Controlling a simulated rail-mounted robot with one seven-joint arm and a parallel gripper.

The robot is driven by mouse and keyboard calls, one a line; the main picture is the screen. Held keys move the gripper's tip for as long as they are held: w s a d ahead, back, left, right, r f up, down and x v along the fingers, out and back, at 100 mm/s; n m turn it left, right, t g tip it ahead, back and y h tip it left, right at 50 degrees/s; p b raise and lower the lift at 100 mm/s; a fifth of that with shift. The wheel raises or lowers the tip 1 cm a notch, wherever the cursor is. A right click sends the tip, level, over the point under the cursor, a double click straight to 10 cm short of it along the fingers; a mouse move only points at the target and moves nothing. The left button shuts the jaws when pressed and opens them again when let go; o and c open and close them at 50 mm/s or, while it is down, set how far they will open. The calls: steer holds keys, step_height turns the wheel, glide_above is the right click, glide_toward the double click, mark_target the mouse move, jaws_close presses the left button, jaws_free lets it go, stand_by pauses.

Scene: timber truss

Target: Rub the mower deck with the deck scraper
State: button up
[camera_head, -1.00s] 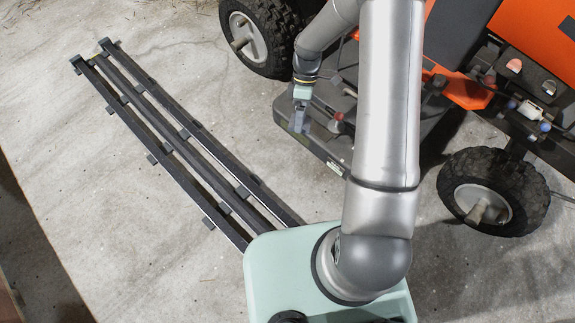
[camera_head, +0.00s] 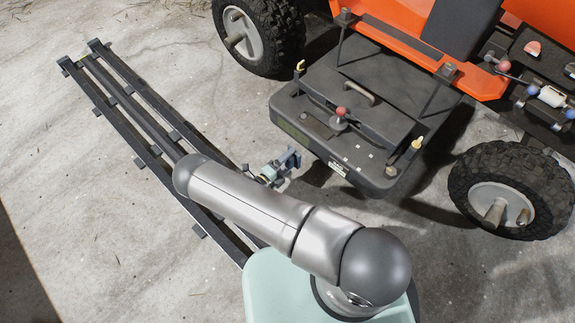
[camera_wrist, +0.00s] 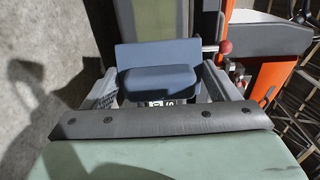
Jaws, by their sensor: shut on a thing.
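The mower deck (camera_head: 300,140) is a dark grey box under the orange mower, with a red knob and a handle on top. My gripper (camera_head: 281,166) is beside the deck's front left side, near its lower edge. It is shut on the deck scraper (camera_head: 292,157), a small blue-grey piece pointing towards the deck. Whether the scraper touches the deck cannot be told.
The orange mower (camera_head: 420,30) stands at the back right on black wheels (camera_head: 512,193). Yellow-tipped posts (camera_head: 417,143) rise from the deck's corners. A dark rail (camera_head: 118,98) runs along the concrete floor on the left.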

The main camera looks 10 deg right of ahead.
mark_target(308, 143)
steer(key=shift+f, duration=0.2)
steer(key=shift+p+x, duration=0.5)
steer(key=shift+x, duration=2.45)
steer(key=shift+b+x, duration=0.3)
steer(key=shift+x, duration=0.6)
steer(key=shift+w+a, duration=0.15)
steer(key=shift+w, duration=0.05)
